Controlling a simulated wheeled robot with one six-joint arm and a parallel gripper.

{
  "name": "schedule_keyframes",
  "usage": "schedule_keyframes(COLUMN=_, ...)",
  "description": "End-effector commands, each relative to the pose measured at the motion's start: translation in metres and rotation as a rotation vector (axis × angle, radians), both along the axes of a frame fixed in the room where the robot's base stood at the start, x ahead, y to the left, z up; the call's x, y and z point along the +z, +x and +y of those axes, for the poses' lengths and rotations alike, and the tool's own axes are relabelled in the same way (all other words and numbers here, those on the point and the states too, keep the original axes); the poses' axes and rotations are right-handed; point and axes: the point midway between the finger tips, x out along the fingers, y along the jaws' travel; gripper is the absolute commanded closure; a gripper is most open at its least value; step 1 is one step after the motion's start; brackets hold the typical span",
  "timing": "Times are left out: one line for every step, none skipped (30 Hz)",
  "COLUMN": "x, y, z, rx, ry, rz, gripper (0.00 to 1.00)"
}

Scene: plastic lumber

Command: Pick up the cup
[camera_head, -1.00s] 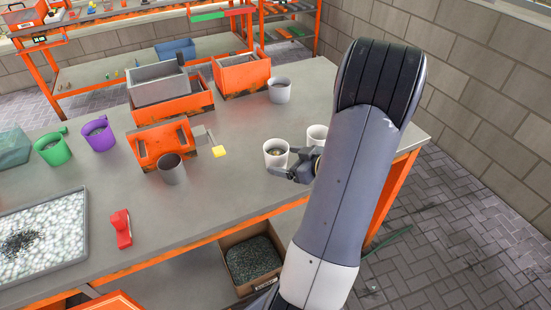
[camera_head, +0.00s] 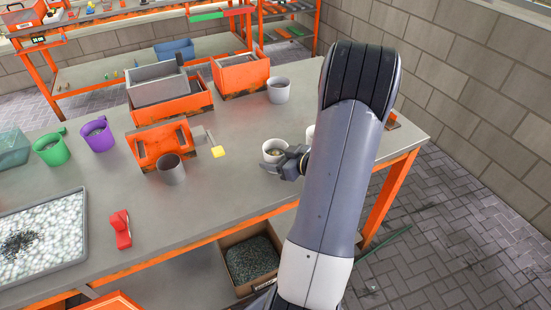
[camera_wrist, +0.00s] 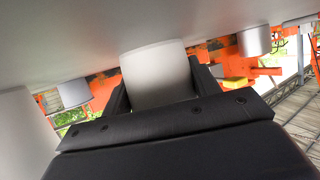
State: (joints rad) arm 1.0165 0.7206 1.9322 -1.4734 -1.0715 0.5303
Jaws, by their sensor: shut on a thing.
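A white cup (camera_head: 273,152) stands near the right part of the grey workbench in the head view, with some dark contents inside. My gripper (camera_head: 287,165) is shut on this cup from its right side. In the wrist view the cup (camera_wrist: 157,75) sits between the two dark fingers of my gripper (camera_wrist: 158,95). The cup appears upright. I cannot tell clearly whether its base touches the bench. A second white cup (camera_head: 310,132) shows just behind my arm, mostly hidden by it.
Another white cup (camera_head: 278,90) stands farther back. An orange machine (camera_head: 160,147) with a yellow-tipped lever is nearby.

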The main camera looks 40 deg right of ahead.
Motion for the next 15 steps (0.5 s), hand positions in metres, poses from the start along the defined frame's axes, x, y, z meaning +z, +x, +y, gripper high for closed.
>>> schedule_keyframes(x=0.0000, y=-0.0001, z=0.0000, rx=0.000, ry=0.000, rz=0.000, gripper=0.53)
schedule_keyframes(x=0.0000, y=-0.0001, z=0.0000, rx=0.000, ry=0.000, rz=0.000, gripper=0.56)
schedule_keyframes(x=0.0000, y=-0.0001, z=0.0000, rx=0.000, ry=0.000, rz=0.000, gripper=0.59)
schedule_keyframes(x=0.0000, y=-0.0001, z=0.0000, rx=0.000, ry=0.000, rz=0.000, gripper=0.61)
schedule_keyframes(x=0.0000, y=-0.0001, z=0.0000, rx=0.000, ry=0.000, rz=0.000, gripper=0.64)
schedule_keyframes(x=0.0000, y=-0.0001, z=0.0000, rx=0.000, ry=0.000, rz=0.000, gripper=0.67)
schedule_keyframes(x=0.0002, y=0.0000, z=-0.0001, rx=0.000, ry=0.000, rz=0.000, gripper=0.67)
schedule_keyframes(x=0.0002, y=0.0000, z=-0.0001, rx=0.000, ry=0.000, rz=0.000, gripper=0.67)
schedule_keyframes(x=0.0002, y=0.0000, z=-0.0001, rx=0.000, ry=0.000, rz=0.000, gripper=0.67)
schedule_keyframes(x=0.0002, y=0.0000, z=-0.0001, rx=0.000, ry=0.000, rz=0.000, gripper=0.67)
schedule_keyframes(x=0.0002, y=0.0000, z=-0.0001, rx=0.000, ry=0.000, rz=0.000, gripper=0.67)
schedule_keyframes(x=0.0005, y=0.0000, z=-0.0001, rx=0.000, ry=0.000, rz=0.000, gripper=0.67)
schedule_keyframes(x=0.0012, y=0.0000, z=-0.0001, rx=0.000, ry=-0.001, rz=0.000, gripper=0.67)
schedule_keyframes(x=0.0024, y=0.0001, z=-0.0002, rx=0.000, ry=-0.001, rz=-0.001, gripper=0.67)
schedule_keyframes(x=0.0051, y=0.0001, z=-0.0002, rx=0.000, ry=-0.002, rz=-0.001, gripper=0.67)
